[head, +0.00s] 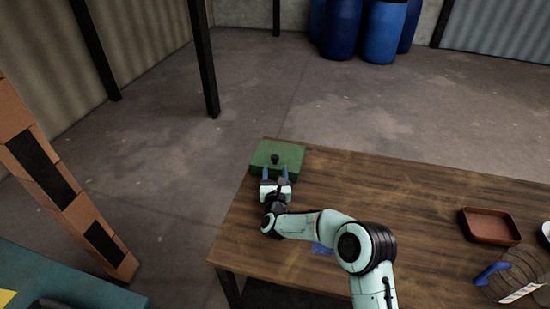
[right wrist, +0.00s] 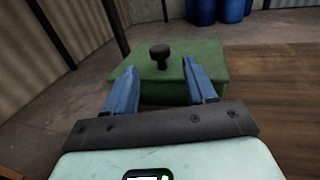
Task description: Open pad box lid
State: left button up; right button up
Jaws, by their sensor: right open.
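The pad box is a green box with its green lid shut (head: 288,151) and a black knob (head: 275,158) on top. It sits at the far left corner of the wooden table. My right gripper (head: 274,172) is at the near side of the box, its blue fingers apart and pointing at the knob. In the right wrist view the knob (right wrist: 160,56) stands beyond and between the open fingers, with nothing between them. The green lid (right wrist: 207,58) fills the space ahead. My left gripper is not in view.
The wooden table (head: 400,190) is bare across its middle. A reddish-brown tray (head: 490,227) and a wire rack with a blue handle (head: 490,273) are at the right. Blue barrels (head: 341,28) stand on the floor far behind. An orange-brown post (head: 60,190) is at the left.

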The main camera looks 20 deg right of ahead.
aim_at(275, 161)
jog(key=shift+p+x, duration=0.35)
jog(key=shift+x, duration=3.2)
grip_shut()
